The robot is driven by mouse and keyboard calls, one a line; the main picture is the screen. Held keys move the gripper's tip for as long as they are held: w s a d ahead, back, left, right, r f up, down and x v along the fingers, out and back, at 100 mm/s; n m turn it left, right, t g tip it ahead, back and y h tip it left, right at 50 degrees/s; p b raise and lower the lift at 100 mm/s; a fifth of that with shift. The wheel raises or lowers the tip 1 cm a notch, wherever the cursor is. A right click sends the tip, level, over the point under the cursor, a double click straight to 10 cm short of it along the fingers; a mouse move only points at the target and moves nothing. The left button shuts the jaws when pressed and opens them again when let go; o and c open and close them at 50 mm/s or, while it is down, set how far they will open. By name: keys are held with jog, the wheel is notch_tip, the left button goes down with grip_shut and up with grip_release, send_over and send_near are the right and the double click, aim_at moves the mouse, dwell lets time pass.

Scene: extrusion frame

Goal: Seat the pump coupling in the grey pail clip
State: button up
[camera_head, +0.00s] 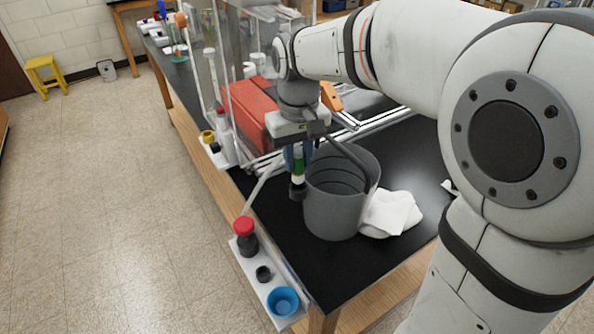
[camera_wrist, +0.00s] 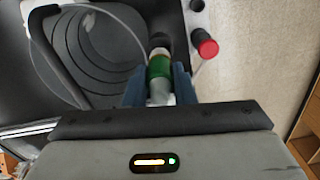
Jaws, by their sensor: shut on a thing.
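The pump coupling, which I take to be the green and white piece (camera_head: 298,169), is upright between the blue fingers of my gripper (camera_head: 297,155). In the wrist view the coupling (camera_wrist: 159,66) shows its green band, with my gripper (camera_wrist: 159,88) shut on it. The grey pail (camera_head: 335,207) stands on the black bench, and the coupling is just outside its left rim. A dark piece (camera_head: 297,190) is at the coupling's lower end, beside the pail wall. I cannot tell whether it is the clip or part of the coupling, nor whether it touches the pail.
A white crumpled cloth (camera_head: 391,213) lies right of the pail. A white rack (camera_head: 265,287) along the bench edge holds a red-capped bottle (camera_head: 245,236), a black ring (camera_head: 263,273) and a blue cup (camera_head: 283,300). A red box (camera_head: 249,111) and clear panels stand behind.

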aim_at(298, 172)
jog(key=shift+f, duration=1.95)
jog(key=shift+f, duration=0.2)
jog(key=o, duration=1)
notch_tip(298, 172, up, 12)
jog(key=shift+r, duration=0.2)
jog(key=s+d+f+m+t, duration=0.1)
jog(key=s+d+f, duration=0.2)
jog(key=s+d, duration=0.1)
jog(key=s+d+f+m+t, duration=0.1)
jog(key=s+d+f+m, duration=0.1)
jog(key=s+d+f, duration=0.2)
jog(key=s+d+f+m+t, duration=0.1)
jog(key=s+d+f, duration=0.3)
jog(key=s+d, duration=0.2)
jog(key=shift+s, duration=0.35)
jog(key=shift+r, duration=0.1)
